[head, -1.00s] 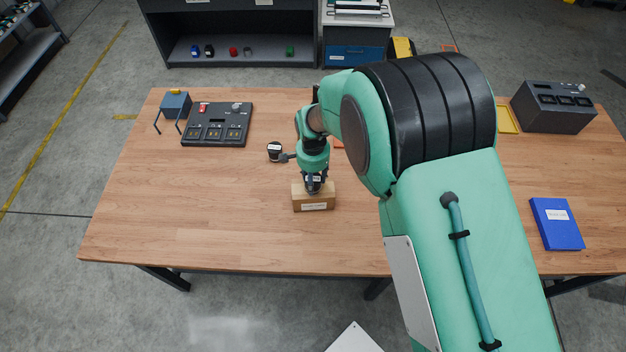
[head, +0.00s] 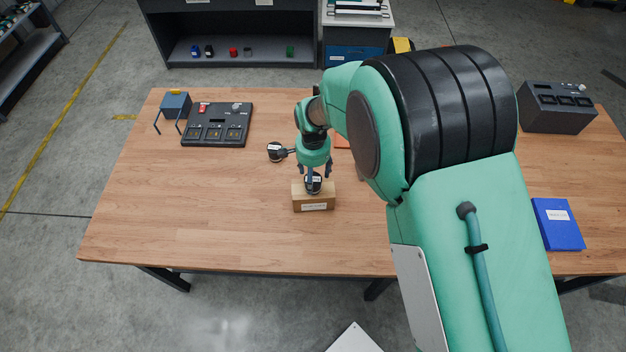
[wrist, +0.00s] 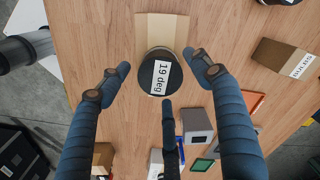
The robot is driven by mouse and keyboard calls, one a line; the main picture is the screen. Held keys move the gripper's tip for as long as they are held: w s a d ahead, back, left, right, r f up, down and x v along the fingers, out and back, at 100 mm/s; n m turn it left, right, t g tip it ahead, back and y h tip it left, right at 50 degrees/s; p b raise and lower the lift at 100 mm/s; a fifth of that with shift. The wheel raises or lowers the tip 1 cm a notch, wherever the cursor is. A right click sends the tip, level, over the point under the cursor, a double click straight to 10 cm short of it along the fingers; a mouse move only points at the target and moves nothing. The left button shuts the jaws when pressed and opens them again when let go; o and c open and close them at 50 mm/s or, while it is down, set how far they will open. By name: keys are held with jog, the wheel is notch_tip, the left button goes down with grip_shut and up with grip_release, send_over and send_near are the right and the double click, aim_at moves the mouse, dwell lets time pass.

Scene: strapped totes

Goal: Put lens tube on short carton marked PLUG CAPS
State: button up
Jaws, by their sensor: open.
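The lens tube (head: 313,184) is a short black cylinder with a white label on its top, which reads "19 deg" in the wrist view (wrist: 155,80). It stands upright on top of a short tan carton (head: 313,204); the carton's bare top also shows in the wrist view (wrist: 157,27). The carton's front label is too small to read. My gripper (head: 314,170) is just above the tube, pointing down. In the wrist view its fingers (wrist: 160,82) are spread around the tube, with gaps on both sides, holding nothing.
Another dark labelled cylinder (head: 275,152) stands to the left behind the carton. A blue binder (head: 557,224) lies at the right. The table's front left is clear.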

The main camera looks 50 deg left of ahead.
aim_at(314, 179)
notch_tip(314, 179, up, 9)
jog(key=shift+r+b, duration=0.2)
jog(key=shift+b, duration=0.15)
dwell(0.7)
dwell(0.4)
